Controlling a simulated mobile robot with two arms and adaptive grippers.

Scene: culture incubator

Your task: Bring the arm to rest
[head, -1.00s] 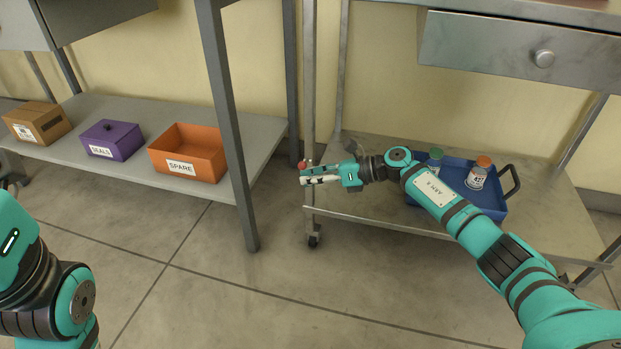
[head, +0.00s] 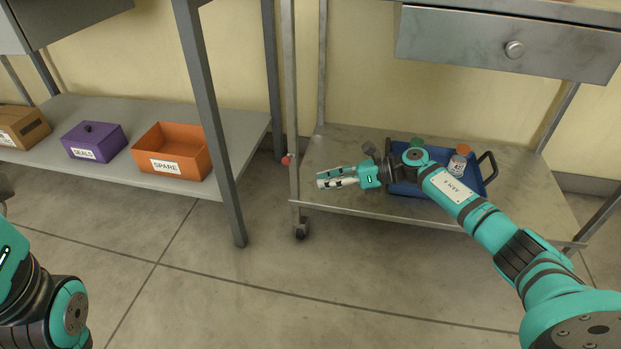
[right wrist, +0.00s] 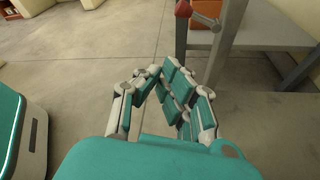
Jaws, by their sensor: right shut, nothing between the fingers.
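My right arm reaches in from the right side of the head view. Its gripper (head: 322,177) is shut and empty, pointing left over the lower shelf of the steel cart. In the right wrist view its fingers (right wrist: 155,72) converge with nothing held between them. The arm passes in front of the blue tray (head: 405,189) and partly hides it. My left arm shows only as links at the lower left; its gripper is not in view.
The cart shelf (head: 350,215) bears the tray with an orange-capped bottle (head: 457,166) and a green-capped one (head: 417,143). At left, a shelf (head: 100,112) holds a cardboard box (head: 22,127), a purple box (head: 98,139) and an orange bin (head: 192,162). The floor in front is clear.

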